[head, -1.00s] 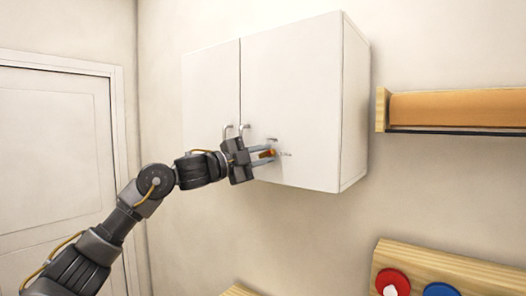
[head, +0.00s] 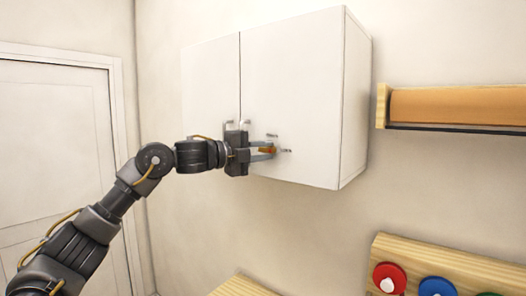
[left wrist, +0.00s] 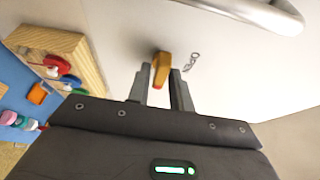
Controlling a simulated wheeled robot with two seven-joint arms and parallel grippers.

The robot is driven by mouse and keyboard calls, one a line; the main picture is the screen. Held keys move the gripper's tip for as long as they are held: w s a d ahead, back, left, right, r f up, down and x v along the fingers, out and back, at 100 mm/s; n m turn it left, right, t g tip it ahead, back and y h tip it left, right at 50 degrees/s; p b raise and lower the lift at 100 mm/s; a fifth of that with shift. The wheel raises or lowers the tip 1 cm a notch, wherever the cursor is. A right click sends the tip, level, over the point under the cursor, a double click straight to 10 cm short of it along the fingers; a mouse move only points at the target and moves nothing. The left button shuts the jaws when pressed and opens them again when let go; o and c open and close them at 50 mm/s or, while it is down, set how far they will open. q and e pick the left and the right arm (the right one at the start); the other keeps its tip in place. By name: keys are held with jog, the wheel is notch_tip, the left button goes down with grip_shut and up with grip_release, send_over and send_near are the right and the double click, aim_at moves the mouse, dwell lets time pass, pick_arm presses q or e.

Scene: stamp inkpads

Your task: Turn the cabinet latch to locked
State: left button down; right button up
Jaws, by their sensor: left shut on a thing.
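The white wall cabinet (head: 300,80) has two closed doors. An orange-brown latch (head: 268,150) sits low on its right door; it also shows in the left wrist view (left wrist: 162,66), with a red tip towards me. My left gripper (head: 265,150) reaches in from the left, and its two fingers are shut on the latch, one on each side. In the left wrist view, the fingers (left wrist: 160,88) flank the latch. Small dark marks (left wrist: 190,62) are printed beside it, too small to read surely. My right gripper is out of view.
A metal door handle (left wrist: 262,12) is close to the gripper. A wooden shelf (head: 455,107) hangs right of the cabinet. Below is a wooden board (head: 450,268) with red and blue round pieces. The wall below the cabinet is clear.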

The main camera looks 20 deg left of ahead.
pick_arm(q)
jog(key=c, duration=1.4)
grip_release()
jog(key=shift+c, duration=0.2)
jog(key=shift+s+a+f+b, duration=0.1)
jog(key=shift+s+a+b, duration=0.1)
jog(key=shift+b, duration=0.1)
jog(key=b+v, duration=0.5)
jog(key=v, duration=0.5)
